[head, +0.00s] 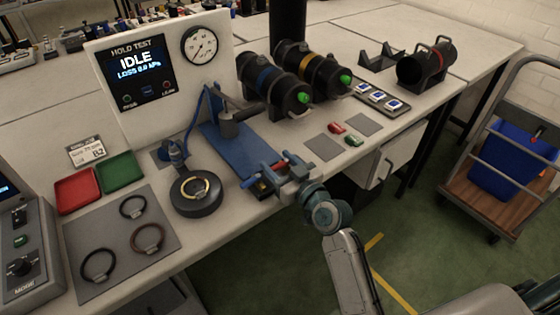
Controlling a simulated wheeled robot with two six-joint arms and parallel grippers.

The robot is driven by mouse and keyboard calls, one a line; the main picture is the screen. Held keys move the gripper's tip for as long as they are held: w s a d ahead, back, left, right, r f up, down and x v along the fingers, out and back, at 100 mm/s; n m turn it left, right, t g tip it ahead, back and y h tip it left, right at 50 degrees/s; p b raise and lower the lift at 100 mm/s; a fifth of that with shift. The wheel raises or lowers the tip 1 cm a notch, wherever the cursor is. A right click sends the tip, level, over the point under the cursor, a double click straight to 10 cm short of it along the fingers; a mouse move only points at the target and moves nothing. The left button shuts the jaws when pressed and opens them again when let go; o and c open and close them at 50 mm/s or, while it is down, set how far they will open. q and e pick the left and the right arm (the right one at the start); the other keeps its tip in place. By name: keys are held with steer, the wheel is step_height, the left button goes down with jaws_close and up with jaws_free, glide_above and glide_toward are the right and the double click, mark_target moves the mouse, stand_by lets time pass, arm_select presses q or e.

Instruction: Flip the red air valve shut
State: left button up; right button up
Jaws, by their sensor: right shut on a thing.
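My right gripper (268,177) reaches in from the lower right to the front edge of the bench, at the front end of a blue fixture (228,146). It is shut on the red air valve (284,165), of which only a small red piece shows between the gripper parts. The fingers hide most of the valve, so I cannot tell its exact angle. A small yellow piece shows just below the fingers. The hold test panel (141,66) reads IDLE, with a round dial gauge (200,45) beside it. My left gripper is not in view.
Two black cylinders with green tips (303,97) lie behind the fixture. A round black base with a yellow ring (196,191) stands left of it. A red tray (77,190), a green tray (120,171) and a grey mat with rings (121,240) are at left. A cart (505,165) stands at right.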

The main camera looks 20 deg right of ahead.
steer(key=o, duration=0.7)
steer(key=shift+s+f, duration=0.1)
steer(key=shift+s, duration=0.05)
arm_select(q)
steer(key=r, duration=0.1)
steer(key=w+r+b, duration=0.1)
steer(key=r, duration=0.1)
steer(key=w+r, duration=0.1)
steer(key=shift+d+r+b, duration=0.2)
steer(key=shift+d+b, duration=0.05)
steer(key=shift+b, duration=0.05)
arm_select(e)
steer(key=v, duration=1)
steer(key=shift+s, duration=0.2)
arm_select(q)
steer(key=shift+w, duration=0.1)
arm_select(e)
steer(key=shift+d, duration=0.15)
